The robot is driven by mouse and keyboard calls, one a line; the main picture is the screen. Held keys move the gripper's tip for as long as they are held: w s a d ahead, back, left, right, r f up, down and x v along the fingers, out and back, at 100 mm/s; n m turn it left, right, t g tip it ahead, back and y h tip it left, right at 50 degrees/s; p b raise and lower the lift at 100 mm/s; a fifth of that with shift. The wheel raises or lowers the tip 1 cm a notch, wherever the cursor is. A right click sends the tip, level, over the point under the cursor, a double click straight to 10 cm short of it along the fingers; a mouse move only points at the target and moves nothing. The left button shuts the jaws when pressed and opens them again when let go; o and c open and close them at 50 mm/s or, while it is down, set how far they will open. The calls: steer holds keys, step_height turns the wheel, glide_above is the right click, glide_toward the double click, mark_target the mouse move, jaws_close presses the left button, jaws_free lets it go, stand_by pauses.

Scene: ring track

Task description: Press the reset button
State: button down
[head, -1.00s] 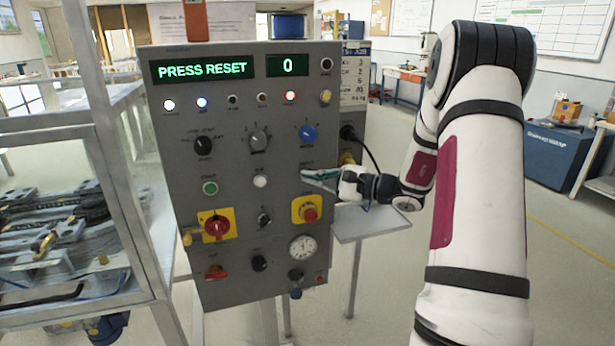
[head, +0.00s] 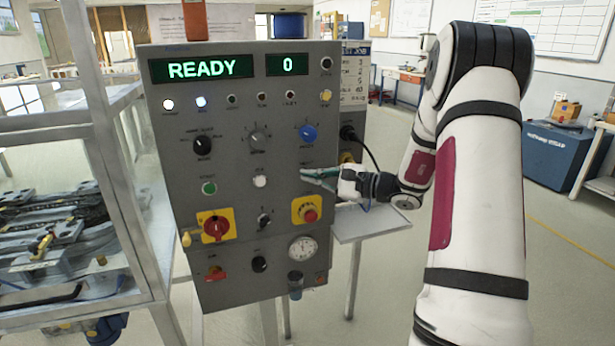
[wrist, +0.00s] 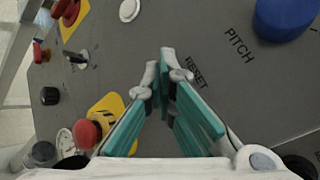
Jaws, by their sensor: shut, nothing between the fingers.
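The grey control panel (head: 235,215) stands upright in front of me. Its display (head: 203,68) reads READY in green, and the smaller display (head: 288,65) reads 0. My gripper (head: 306,173) is shut and empty, with its fingertips at the panel face right of the white button (head: 260,180). In the wrist view the teal fingers (wrist: 163,78) end beside the printed RESET label (wrist: 196,74). The reset button itself is hidden behind the fingers, so I cannot tell whether they touch it.
The blue knob (head: 308,133) marked PITCH is above my gripper, and the red stop button (head: 309,214) on its yellow plate is below. A small grey shelf (head: 360,224) juts out at the right under my wrist. A framed glass machine (head: 75,200) stands left.

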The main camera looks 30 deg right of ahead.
stand_by(0.3)
steer(key=shift+s+a, duration=0.2)
steer(key=shift+s, duration=0.6)
steer(key=s+p, duration=0.1)
steer(key=s, duration=0.1)
steer(key=s+a+p, duration=0.1)
steer(key=s, duration=0.1)
steer(key=shift+s+a, duration=0.2)
steer(key=shift+s, duration=0.2)
stand_by(0.6)
